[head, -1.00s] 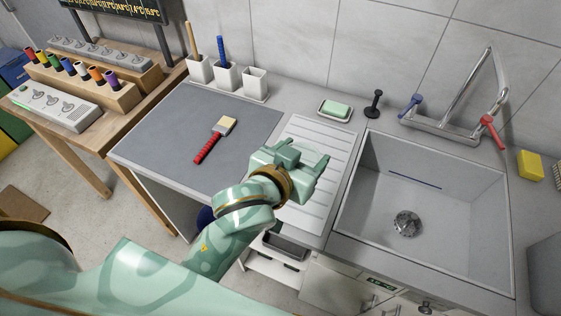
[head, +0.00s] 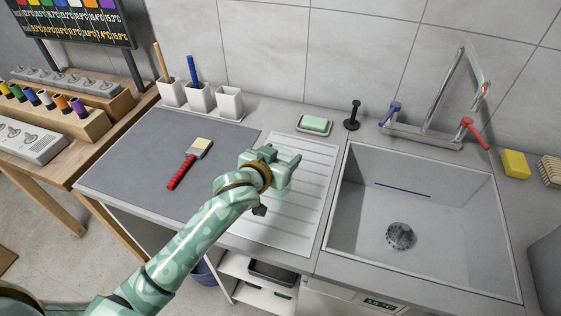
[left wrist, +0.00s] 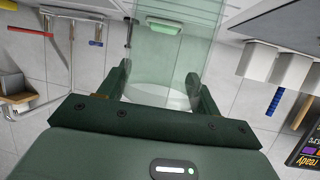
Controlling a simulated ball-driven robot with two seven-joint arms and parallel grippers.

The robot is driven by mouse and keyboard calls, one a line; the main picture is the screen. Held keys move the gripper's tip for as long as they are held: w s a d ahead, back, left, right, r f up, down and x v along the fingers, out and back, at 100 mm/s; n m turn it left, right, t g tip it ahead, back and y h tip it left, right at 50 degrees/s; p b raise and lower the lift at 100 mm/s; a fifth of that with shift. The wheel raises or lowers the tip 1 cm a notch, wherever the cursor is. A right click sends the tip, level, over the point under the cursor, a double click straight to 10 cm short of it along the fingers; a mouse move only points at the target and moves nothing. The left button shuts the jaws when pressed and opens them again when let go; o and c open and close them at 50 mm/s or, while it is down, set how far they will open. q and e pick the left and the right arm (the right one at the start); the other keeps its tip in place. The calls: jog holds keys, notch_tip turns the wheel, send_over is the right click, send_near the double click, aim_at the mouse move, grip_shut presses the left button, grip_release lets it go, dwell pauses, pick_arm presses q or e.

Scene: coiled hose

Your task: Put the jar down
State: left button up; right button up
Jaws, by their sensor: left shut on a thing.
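My left gripper (head: 285,165) is over the ribbed white drainboard (head: 290,210), between the grey mat and the sink. In the left wrist view, the gripper (left wrist: 160,85) is shut on a clear, greenish glass jar (left wrist: 165,50), which stands out between its two fingers. I see the wall and the soap through the jar's glass. My right gripper is not in view.
A grey mat (head: 140,165) with a red-handled brush (head: 188,165) lies left of the drainboard. The sink (head: 400,210) is to the right. Behind are green soap in a dish (head: 314,124), a black stopper (head: 352,114) and white cups (head: 200,97). The drainboard's front is clear.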

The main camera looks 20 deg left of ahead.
pick_arm(q)
jog(key=shift+f, duration=0.75)
jog(key=shift+r, duration=0.15)
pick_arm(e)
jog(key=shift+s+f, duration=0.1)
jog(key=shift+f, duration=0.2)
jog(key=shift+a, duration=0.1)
pick_arm(q)
jog(key=o, duration=1.7)
jog(key=shift+s, duration=0.1)
jog(key=p+v, duration=0.3)
jog(key=v, duration=0.9)
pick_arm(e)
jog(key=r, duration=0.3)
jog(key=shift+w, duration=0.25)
